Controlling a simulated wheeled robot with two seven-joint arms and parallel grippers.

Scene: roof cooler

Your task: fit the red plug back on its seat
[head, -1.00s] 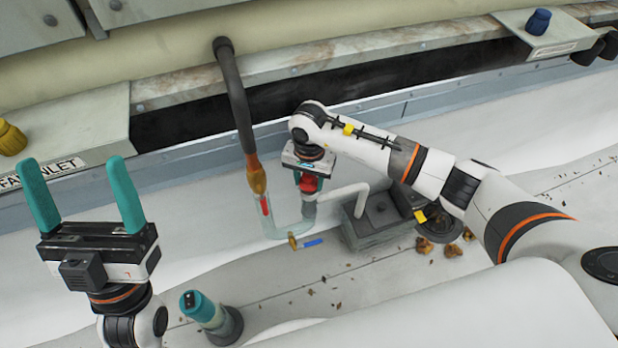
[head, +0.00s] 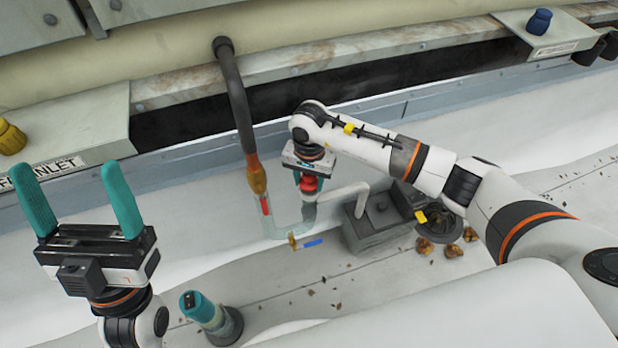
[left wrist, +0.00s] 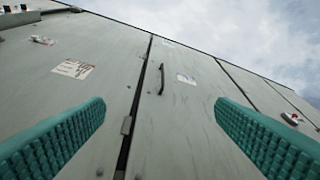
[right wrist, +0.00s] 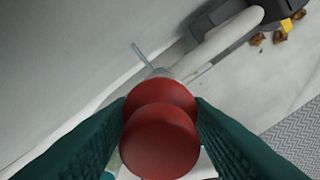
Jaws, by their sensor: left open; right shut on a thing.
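The red plug (right wrist: 160,140) is between the teal fingers of my right gripper (right wrist: 160,125), which is shut on it. In the head view the red plug (head: 309,184) shows just under the right gripper (head: 308,172), over the top of a short upright pipe stub (head: 308,209) of the clear pipework. The fingers and plug hide the stub's top in the right wrist view, so I cannot tell whether the plug is fully down on it. My left gripper (head: 80,205) is open, empty and raised at the left, fingers pointing up.
A dark hose with an orange end (head: 257,178) comes down left of the plug. A blue-handled valve (head: 312,242) sits on the pipe below. A grey box (head: 375,228) stands right of it, near brown leaves. A teal bottle-like tool (head: 203,310) stands front left.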

